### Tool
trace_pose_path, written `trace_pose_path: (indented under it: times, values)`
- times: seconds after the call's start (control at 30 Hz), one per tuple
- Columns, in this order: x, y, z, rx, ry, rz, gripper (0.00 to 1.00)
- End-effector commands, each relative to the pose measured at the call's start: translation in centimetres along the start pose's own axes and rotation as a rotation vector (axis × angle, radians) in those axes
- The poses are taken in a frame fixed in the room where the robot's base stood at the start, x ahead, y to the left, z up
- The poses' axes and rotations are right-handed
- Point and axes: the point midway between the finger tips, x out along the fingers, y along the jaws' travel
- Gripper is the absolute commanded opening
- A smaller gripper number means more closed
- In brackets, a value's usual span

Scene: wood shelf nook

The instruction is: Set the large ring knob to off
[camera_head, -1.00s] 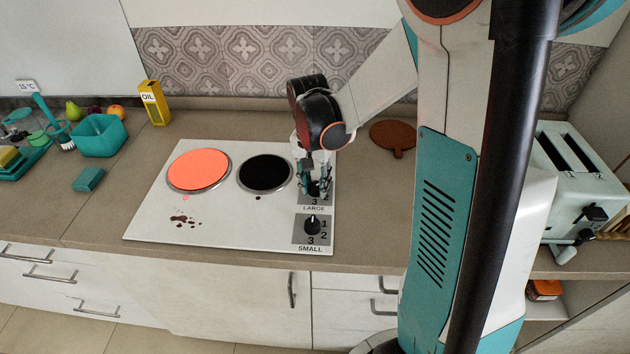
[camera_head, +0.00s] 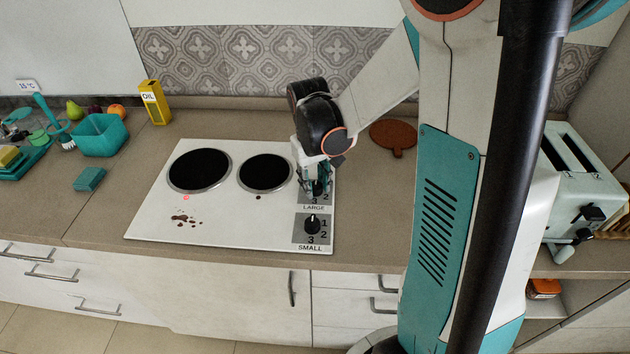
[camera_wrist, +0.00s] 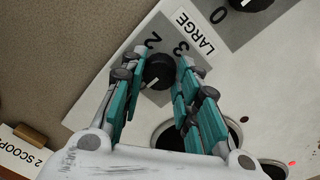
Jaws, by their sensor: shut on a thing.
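The white cooktop (camera_head: 226,220) has two plates, and its knob panel is at the right. My gripper (camera_head: 317,186) is down over the LARGE knob, which it mostly hides in the head view. In the wrist view my gripper (camera_wrist: 156,78) has its two teal fingers on either side of the black LARGE knob (camera_wrist: 159,72), shut on it. The digits 2 and 3 show beside it; its pointer is hard to read. The large plate (camera_head: 199,170) is dark. A small red light (camera_head: 186,198) shows in front of it. The small plate (camera_head: 265,173) is black.
The SMALL knob (camera_head: 312,224) stands just in front of the LARGE knob. Dark spots (camera_head: 185,219) mark the cooktop. A brown trivet (camera_head: 394,136) and a toaster (camera_head: 585,190) are to the right. An oil carton (camera_head: 154,103) and a teal bin (camera_head: 99,136) are at left.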

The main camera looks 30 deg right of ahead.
Motion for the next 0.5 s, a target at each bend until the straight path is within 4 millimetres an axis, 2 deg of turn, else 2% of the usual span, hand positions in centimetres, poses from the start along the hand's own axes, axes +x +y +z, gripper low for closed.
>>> trace_pose_path:
  times: [0.5]
  values:
    - [0.02, -0.02, 0.06, -0.066, 0.003, -0.001, 0.06]
